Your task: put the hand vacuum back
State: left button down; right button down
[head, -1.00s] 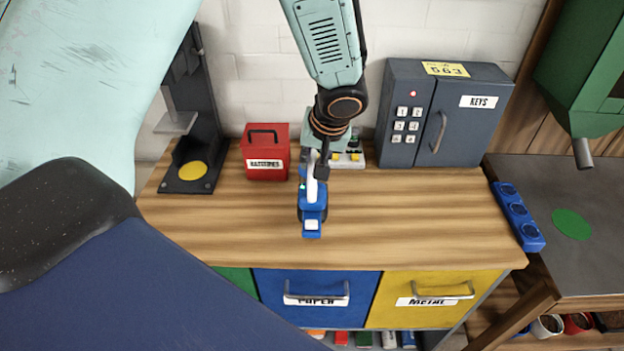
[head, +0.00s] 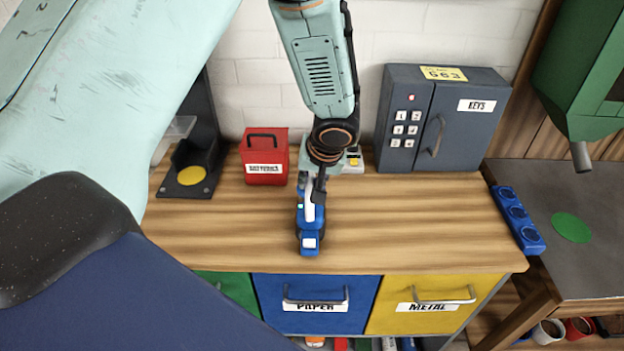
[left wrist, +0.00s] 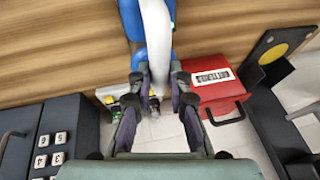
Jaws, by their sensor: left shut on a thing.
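The blue and white hand vacuum (head: 309,238) is in my left gripper (head: 314,188), over the wooden bench top near its front edge in the head view. Its blue end points toward the front. In the left wrist view the gripper (left wrist: 157,95) has its fingers on both sides of the vacuum's white handle (left wrist: 157,45). I cannot tell how high the vacuum is above the wood. A dark upright stand with a yellow disc (head: 191,175) on its base is at the back left of the bench. My right gripper is not seen.
A red batteries box (head: 265,157) stands between the stand and my left arm. A grey key cabinet (head: 438,118) with a keypad is at the back right. A blue holder (head: 518,219) lies at the right edge. The bench top (head: 410,230) right of the vacuum is clear.

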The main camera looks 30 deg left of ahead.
aim_at(322, 213)
pick_arm(q)
jog(key=c, duration=1.7)
grip_release()
jog(key=o, duration=0.4)
jog(key=shift+w+f, duration=0.15)
jog(key=shift+w, duration=0.05)
jog(key=shift+s, duration=0.1)
jog(key=shift+s+r, duration=0.1)
jog(key=shift+r, duration=0.1)
jog(key=shift+r+p, duration=0.2)
jog(key=shift+p, duration=0.2)
jog(key=shift+p+v, duration=1.5)
jog(key=shift+v, duration=4.3)
